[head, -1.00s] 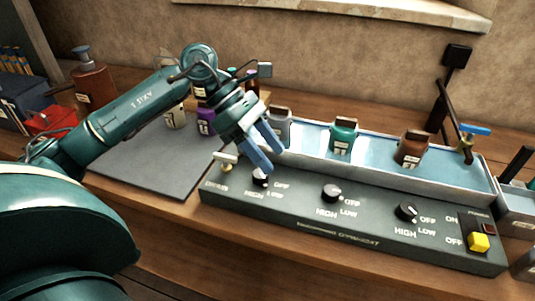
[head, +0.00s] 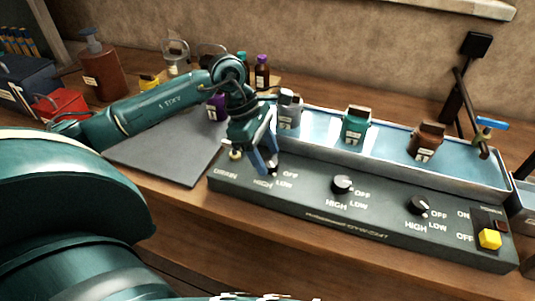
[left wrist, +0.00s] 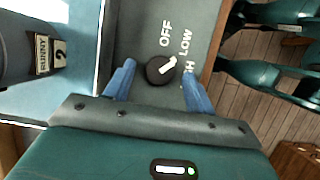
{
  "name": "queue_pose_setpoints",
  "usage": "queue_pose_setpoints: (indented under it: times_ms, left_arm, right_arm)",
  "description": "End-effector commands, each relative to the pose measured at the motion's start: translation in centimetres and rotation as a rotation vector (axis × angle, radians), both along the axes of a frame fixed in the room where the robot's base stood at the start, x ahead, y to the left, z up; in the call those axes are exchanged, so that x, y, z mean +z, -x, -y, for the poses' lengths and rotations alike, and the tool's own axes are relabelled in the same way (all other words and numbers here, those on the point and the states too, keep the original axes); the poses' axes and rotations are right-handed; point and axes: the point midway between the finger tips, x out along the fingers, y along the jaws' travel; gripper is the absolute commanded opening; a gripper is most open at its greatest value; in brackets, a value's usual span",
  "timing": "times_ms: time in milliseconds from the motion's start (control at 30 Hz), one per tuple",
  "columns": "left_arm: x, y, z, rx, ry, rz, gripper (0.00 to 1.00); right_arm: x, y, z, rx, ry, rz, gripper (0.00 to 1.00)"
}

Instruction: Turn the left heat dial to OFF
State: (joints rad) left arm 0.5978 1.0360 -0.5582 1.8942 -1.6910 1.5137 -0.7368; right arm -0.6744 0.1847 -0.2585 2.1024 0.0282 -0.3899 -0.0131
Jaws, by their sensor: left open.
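The left heat dial (left wrist: 160,70) is a round black knob on the dark control panel. In the left wrist view its white mark points up and right, toward LOW, away from OFF. My left gripper (left wrist: 158,72) is open, with one blue finger on each side of the dial. Whether the fingers touch it I cannot tell. In the head view my left gripper (head: 265,162) points down at the panel's left end and hides most of the dial.
The middle dial (head: 342,184) and right dial (head: 418,206) sit along the same panel (head: 300,205), with a yellow switch (head: 489,238) at its right end. Behind is a water bath (head: 320,131) holding bottles. A grey mat (head: 170,158) lies to the left.

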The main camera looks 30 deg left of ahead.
Motion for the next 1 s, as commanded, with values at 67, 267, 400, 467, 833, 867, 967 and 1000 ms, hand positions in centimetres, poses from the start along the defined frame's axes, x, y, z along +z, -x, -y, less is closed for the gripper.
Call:
queue_pose_setpoints:
  times_ms: [67,267,400,467,833,867,967,1000]
  left_arm:
    - [-0.63,-0.03,0.31,-0.001,0.002,-0.001,0.55]
    - [-1.14,-0.10,0.48,0.000,0.000,0.000,0.55]
    - [-1.13,-0.10,0.48,0.000,0.001,0.000,0.55]
    - [-1.13,-0.09,0.48,0.000,0.001,0.000,0.53]
    - [-1.09,-0.09,0.46,0.000,0.001,0.000,0.22]
    - [-1.09,-0.09,0.46,0.000,0.001,0.000,0.20]
    - [-1.08,-0.09,0.46,0.000,0.001,0.000,0.12]
    - [-1.08,-0.09,0.46,0.000,0.001,0.000,0.11]
  right_arm:
    - [0.14,-0.06,-0.01,-0.004,-0.003,0.000,0.49]
    - [0.30,-0.25,-0.13,-0.008,-0.008,0.003,0.49]
    - [0.36,-0.34,-0.17,-0.008,-0.009,0.005,0.49]
    - [0.38,-0.35,-0.17,-0.008,-0.009,0.006,0.49]
    - [0.45,-0.31,-0.28,-0.003,-0.008,0.008,0.49]
    - [0.44,-0.31,-0.27,-0.002,-0.008,0.008,0.49]
    - [0.43,-0.28,-0.22,0.000,-0.005,0.008,0.49]
    - [0.42,-0.28,-0.21,0.001,-0.005,0.008,0.49]
